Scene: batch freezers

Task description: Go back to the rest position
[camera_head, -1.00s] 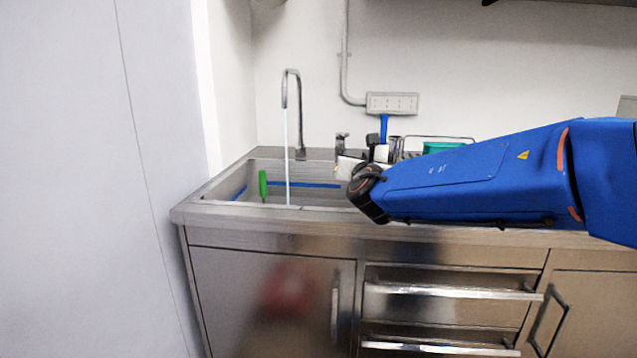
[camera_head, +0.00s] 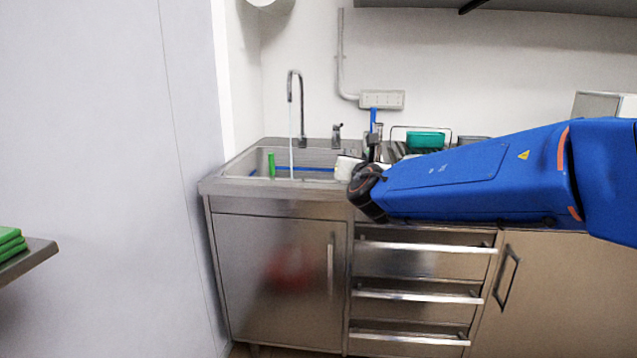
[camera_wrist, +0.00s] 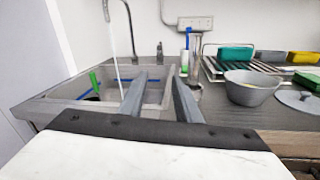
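My blue arm (camera_head: 470,180) reaches in from the right in the head view. Its black wrist joint (camera_head: 366,190) is in front of the sink's right side. A white part of my gripper shows just beyond it, and the fingers are hard to make out there. In the wrist view my gripper (camera_wrist: 159,82) points toward the sink and wall. Its two grey fingers are apart, with nothing between them. The steel sink (camera_head: 232,172) holds a green-handled item (camera_head: 271,164) and has water running from the tap (camera_head: 301,105).
A grey bowl (camera_wrist: 250,88) and a round lid (camera_wrist: 299,102) lie on the counter right of my gripper. A rack with a green container (camera_wrist: 236,54) stands behind. A shelf (camera_head: 28,262) with green cloths juts in at the left. Drawers (camera_head: 420,262) are below the counter.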

